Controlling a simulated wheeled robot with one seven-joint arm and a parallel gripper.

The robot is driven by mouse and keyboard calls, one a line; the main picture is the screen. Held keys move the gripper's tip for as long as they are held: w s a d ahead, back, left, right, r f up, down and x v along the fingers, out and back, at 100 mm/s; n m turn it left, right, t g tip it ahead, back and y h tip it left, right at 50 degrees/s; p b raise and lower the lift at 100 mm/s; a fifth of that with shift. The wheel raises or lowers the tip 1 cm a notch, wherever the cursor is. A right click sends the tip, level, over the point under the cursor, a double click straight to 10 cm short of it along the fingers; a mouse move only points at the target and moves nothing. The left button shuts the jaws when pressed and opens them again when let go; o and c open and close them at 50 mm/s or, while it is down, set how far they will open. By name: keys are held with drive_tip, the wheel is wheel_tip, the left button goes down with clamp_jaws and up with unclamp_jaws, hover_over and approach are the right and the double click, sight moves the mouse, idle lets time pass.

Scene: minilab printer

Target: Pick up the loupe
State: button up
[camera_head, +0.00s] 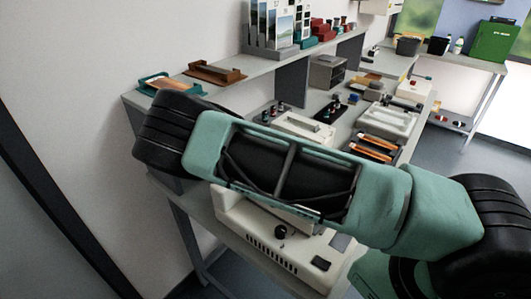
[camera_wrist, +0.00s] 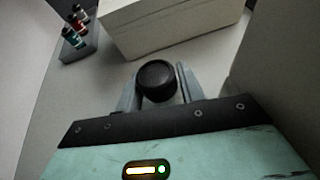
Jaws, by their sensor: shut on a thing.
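The loupe (camera_wrist: 156,79), a short black cylinder with a round dark top, sits between my gripper's fingers in the wrist view. My gripper (camera_wrist: 158,90) is shut on it, one grey finger on each side. The loupe is over or on a pale grey surface (camera_wrist: 95,95); I cannot tell whether it touches that surface. In the camera_head view my own arm crosses the bench, and I cannot make out the gripper or the held loupe there.
A large cream box (camera_wrist: 165,22) stands just beyond the gripper. A grey rack with small bottles (camera_wrist: 78,45) is at upper left. A grey wall-like face (camera_wrist: 275,70) is close on the right. A white machine (camera_head: 265,240) sits on the bench below my arm.

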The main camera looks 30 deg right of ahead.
drive_tip(key=shift+w+a+r+b, duration=0.1)
drive_tip(key=shift+w+r+b, duration=0.1)
drive_tip(key=shift+r, duration=0.45)
drive_tip(key=shift+w+a+r+b, duration=0.1)
drive_tip(key=shift+w+r+b, duration=0.1)
drive_tip(key=shift+r, duration=0.4)
drive_tip(key=w+a+b, duration=0.1)
drive_tip(key=w+a, duration=0.1)
drive_tip(key=w, duration=0.2)
drive_tip(key=w+a+b, duration=0.1)
drive_tip(key=w+b, duration=0.1)
drive_tip(key=w, duration=0.3)
drive_tip(key=w+a+b, duration=0.1)
drive_tip(key=w+a, duration=0.1)
drive_tip(key=w, duration=0.3)
drive_tip(key=shift+w+a+f+b, duration=0.15)
drive_tip(key=shift+a+b, duration=0.2)
drive_tip(key=shift+w+a+b, duration=0.35)
drive_tip(key=shift+w+b, duration=0.25)
drive_tip(key=shift+w, duration=0.15)
